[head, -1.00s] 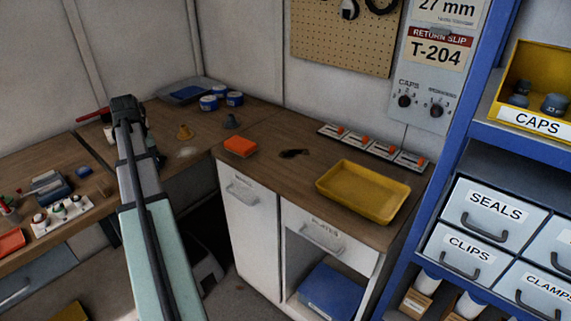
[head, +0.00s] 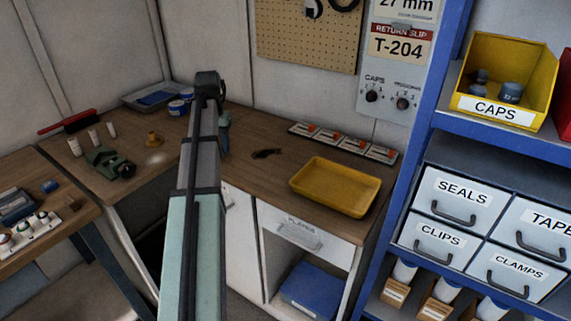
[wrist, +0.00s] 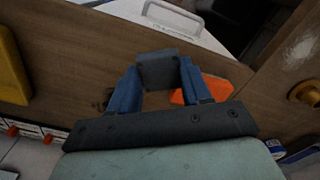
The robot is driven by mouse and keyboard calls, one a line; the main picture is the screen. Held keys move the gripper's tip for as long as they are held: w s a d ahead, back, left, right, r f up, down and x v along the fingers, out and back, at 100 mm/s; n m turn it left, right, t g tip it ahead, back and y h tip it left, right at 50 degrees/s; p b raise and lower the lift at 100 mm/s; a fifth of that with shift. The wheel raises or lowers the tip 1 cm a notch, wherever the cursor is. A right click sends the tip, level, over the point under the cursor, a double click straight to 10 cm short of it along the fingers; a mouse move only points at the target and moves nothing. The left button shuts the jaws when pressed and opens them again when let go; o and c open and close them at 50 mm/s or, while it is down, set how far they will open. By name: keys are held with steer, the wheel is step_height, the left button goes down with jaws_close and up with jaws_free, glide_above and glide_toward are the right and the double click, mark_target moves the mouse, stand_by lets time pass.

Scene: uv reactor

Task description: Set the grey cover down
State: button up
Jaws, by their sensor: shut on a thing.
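My gripper (wrist: 157,80) has blue fingers and is shut on the grey cover (wrist: 157,70), a dark blue-grey blocky piece between the fingertips in the wrist view. The fingers and cover are over the wooden counter; I cannot tell whether the cover touches it. An orange block (wrist: 205,90) lies on the counter, partly behind the right finger. In the head view my arm hides the orange block and most of the gripper; only a bluish part of the gripper (head: 224,130) shows at the arm's right side.
A yellow tray (head: 335,205) and a row of orange-marked holders (head: 343,143) stand on the counter's right. A dark patch (head: 266,153) lies left of the tray. A green device (head: 108,162) and a brass cone (head: 153,139) stand left. A blue shelf rack (head: 430,110) bounds the right.

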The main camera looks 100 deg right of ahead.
mark_target(288, 170)
steer(key=s+a+r+m, duration=0.1)
steer(key=s+a+m, duration=0.15)
steer(key=s, duration=0.85)
steer(key=s+a+r+m, duration=0.1)
steer(key=s+m, duration=0.2)
steer(key=s, duration=0.8)
steer(key=shift+m, duration=0.25)
steer(key=shift+s+a+f, duration=0.1)
steer(key=shift+s+f, duration=0.05)
steer(key=shift+f, duration=4.75)
steer(key=shift+f, duration=0.1)
steer(key=o, duration=1.2)
step_height(288, 170, up, 12)
steer(key=shift+f, duration=0.15)
steer(key=shift+o, duration=0.4)
steer(key=shift+r, duration=0.25)
